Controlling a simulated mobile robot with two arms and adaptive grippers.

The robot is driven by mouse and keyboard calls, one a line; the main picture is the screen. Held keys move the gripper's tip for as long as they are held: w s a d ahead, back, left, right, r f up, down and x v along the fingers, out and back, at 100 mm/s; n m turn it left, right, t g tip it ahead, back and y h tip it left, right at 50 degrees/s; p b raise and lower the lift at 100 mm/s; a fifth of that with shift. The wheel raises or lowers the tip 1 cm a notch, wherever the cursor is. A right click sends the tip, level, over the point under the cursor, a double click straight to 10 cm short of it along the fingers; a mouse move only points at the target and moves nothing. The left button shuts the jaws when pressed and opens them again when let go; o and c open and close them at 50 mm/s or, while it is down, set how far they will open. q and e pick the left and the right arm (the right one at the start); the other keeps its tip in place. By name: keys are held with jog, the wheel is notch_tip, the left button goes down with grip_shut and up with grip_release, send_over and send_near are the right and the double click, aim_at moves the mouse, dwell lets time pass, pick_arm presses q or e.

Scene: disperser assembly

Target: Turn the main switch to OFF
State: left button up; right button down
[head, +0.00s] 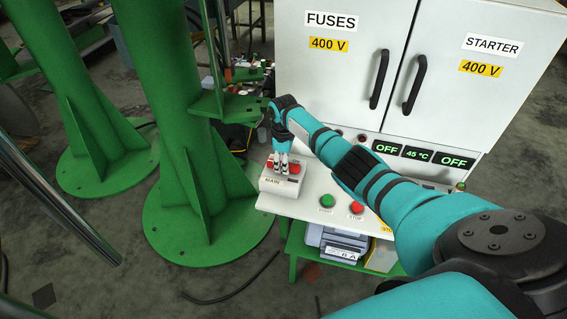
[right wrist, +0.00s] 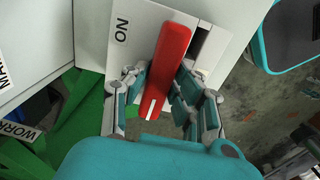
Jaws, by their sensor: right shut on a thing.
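The main switch is a white box (head: 281,187) labelled MAIN at the left end of the white panel shelf. Its red handle (right wrist: 165,70) shows as a long bar with a white line near its lower end in the right wrist view. My right gripper (head: 282,160) comes down on the switch from above. In the right wrist view its fingers (right wrist: 163,88) lie on both sides of the red handle, shut on it. My left gripper is not in view.
A green START button (head: 326,210) and a red STOP button (head: 356,208) are on the shelf, right of the switch. The cabinet (head: 345,75) with FUSES and STARTER doors stands behind. Its displays (head: 387,147) read OFF, 45 °C and OFF. A green column (head: 180,140) stands to the left.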

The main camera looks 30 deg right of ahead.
jog(key=shift+w+r, duration=0.1)
jog(key=shift+r, duration=0.05)
jog(key=c, duration=1.1)
grip_release()
notch_tip(320, 180, up, 12)
jog(key=shift+f, duration=0.1)
